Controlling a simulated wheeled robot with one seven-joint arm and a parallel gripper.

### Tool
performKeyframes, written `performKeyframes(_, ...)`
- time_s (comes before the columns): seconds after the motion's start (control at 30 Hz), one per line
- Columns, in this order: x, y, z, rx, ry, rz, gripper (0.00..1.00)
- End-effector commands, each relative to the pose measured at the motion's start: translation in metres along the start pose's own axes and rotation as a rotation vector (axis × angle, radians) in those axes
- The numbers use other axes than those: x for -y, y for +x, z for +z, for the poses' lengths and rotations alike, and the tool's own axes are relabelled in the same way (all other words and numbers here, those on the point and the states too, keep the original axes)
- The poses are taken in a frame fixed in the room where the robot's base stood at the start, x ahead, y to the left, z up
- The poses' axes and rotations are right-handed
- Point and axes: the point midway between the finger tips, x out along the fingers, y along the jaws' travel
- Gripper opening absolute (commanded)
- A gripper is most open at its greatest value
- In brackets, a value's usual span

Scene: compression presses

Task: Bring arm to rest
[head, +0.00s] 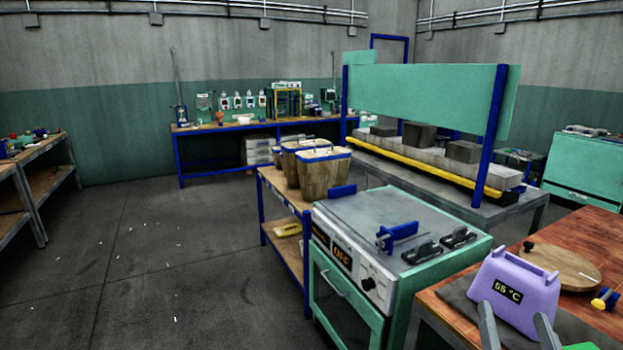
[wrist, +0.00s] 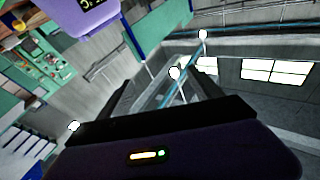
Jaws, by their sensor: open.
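My gripper (head: 513,312) shows at the bottom right of the head view as two grey fingers pointing up, spread apart. They stand in front of a purple unit with a 55 °C display (head: 516,272); I cannot tell whether they touch it. In the wrist view the gripper (wrist: 163,90) has its two dark fingers apart with nothing between them. The purple unit (wrist: 75,18) also shows at the top left there, clear of the fingers. The rest of my arm is out of the head view.
A wooden bench (head: 590,235) at the right bears a round wooden board (head: 560,265) and a dark mat. A green-sided oven (head: 385,240) stands left of it. A low shelf with wooden buckets (head: 324,172) is behind. Open floor (head: 150,250) lies at the left.

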Motion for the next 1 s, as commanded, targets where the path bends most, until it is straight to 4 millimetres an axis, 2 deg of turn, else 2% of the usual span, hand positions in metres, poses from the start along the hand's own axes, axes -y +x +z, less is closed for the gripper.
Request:
performKeyframes(0.03,0.005,-0.021,0.006,0.01,0.025,0.011,0.75)
performKeyframes(0.3,0.018,-0.125,0.019,0.055,0.069,0.046,0.75)
performKeyframes(0.5,0.026,-0.2,0.02,0.134,0.037,0.016,0.75)
performKeyframes(0.8,0.029,-0.306,0.022,0.35,-0.091,-0.119,0.75)
performKeyframes(1.0,0.024,-0.363,0.03,0.507,-0.146,-0.22,0.75)
